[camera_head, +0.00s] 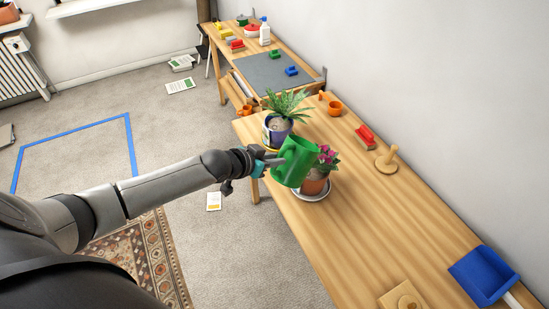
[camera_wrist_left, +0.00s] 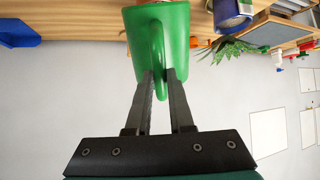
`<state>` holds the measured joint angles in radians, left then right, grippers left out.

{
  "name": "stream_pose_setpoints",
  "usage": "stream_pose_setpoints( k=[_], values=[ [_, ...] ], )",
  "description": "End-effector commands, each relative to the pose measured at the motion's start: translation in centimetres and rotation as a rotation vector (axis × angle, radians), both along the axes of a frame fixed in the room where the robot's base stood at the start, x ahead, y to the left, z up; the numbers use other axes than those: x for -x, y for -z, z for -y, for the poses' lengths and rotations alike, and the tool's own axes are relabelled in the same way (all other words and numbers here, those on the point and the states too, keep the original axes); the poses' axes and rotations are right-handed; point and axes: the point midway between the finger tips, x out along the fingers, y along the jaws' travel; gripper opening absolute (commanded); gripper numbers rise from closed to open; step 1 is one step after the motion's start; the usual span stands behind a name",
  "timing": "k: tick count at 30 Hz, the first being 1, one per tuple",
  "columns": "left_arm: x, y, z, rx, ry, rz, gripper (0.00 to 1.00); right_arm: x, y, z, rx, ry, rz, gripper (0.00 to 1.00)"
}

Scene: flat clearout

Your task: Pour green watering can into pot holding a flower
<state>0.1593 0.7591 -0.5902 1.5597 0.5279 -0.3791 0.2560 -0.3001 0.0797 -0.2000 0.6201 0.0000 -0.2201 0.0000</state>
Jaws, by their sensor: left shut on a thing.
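The green watering can (camera_head: 297,162) is held by my left gripper (camera_head: 268,162), which is shut on its handle side. In the left wrist view the can (camera_wrist_left: 178,40) fills the space beyond the fingertips (camera_wrist_left: 162,78). In the head view the can is tilted, beside and partly in front of the flower pot. The terracotta pot (camera_head: 314,184) with pink flowers (camera_head: 326,157) stands on a white saucer (camera_head: 322,193) on the table. The can hides part of the pot. I cannot tell whether water is flowing. My right gripper is not in view.
A blue-and-white pot with a fern (camera_head: 277,133) stands just behind the can. An orange cup (camera_head: 335,108), red brush (camera_head: 365,134), wooden stand (camera_head: 387,161) and blue dustpan (camera_head: 482,275) lie along the table (camera_head: 365,220). The table's middle right is clear.

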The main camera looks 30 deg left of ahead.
Motion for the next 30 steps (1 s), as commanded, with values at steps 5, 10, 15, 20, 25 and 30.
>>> stream_pose_setpoints(
  k=[5,10,15,20,25,30],
  values=[
    [-0.22,-0.36,0.04,0.002,0.001,0.010,0.00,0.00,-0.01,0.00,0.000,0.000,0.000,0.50],
    [-0.29,-0.42,0.06,0.001,0.001,0.007,0.00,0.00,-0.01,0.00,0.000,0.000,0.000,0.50],
    [-0.38,-0.51,0.08,-0.001,0.001,0.000,0.00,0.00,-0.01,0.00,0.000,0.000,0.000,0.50],
    [-0.43,-0.56,0.11,-0.004,0.001,-0.008,0.00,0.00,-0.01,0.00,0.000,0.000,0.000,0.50],
    [-0.52,-0.65,0.15,-0.006,0.001,-0.016,0.00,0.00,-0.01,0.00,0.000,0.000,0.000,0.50],
    [-0.57,-0.70,0.16,-0.009,0.001,-0.023,0.00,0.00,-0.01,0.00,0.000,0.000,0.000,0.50]
  ],
)
